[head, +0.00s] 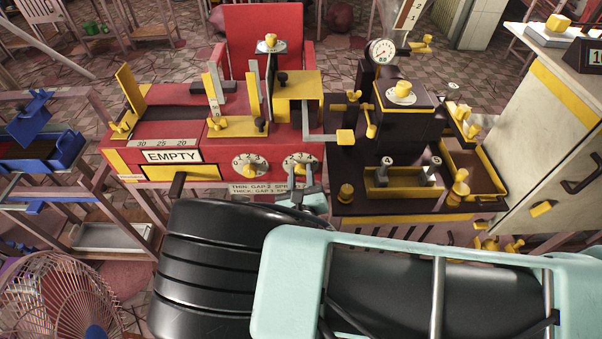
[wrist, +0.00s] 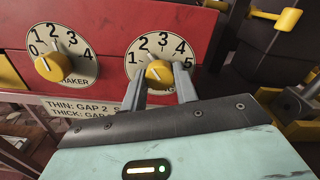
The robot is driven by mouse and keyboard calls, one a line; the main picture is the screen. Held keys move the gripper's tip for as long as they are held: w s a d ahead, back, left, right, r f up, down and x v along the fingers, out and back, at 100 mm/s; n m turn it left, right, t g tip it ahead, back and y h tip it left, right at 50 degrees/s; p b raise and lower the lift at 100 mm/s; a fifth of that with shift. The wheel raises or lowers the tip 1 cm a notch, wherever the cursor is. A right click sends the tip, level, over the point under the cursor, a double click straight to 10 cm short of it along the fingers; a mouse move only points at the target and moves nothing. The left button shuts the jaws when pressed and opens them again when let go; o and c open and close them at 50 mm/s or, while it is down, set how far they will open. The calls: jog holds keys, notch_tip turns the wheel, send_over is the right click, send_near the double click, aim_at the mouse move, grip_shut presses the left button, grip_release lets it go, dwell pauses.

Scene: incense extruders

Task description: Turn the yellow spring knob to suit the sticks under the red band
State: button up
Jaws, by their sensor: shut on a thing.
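The yellow spring knob (wrist: 159,72) sits at the centre of the right white dial (wrist: 139,62), numbered 1 to 5 in view, on the red machine's front. In the head view this dial (head: 300,158) is partly covered by my fingers. My gripper (wrist: 160,88) is shut on the knob, one grey finger on each side. The knob's pointer seems to lean up-left; its exact number is unclear. A sign (head: 262,188) below the dials reads "THIN: GAP 2" and "THICK: GAP 1", the rest hidden. I cannot make out a red band or sticks under one.
An "EMPTY" plate (head: 173,156) is further left. A dark machine (head: 400,150) with yellow levers, trays and a gauge (head: 381,52) stands close on the right. A fan (head: 55,295) is lower left.

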jog(key=shift+f, duration=0.15)
jog(key=o, duration=1)
jog(key=shift+c, duration=0.2)
jog(key=shift+s, duration=0.1)
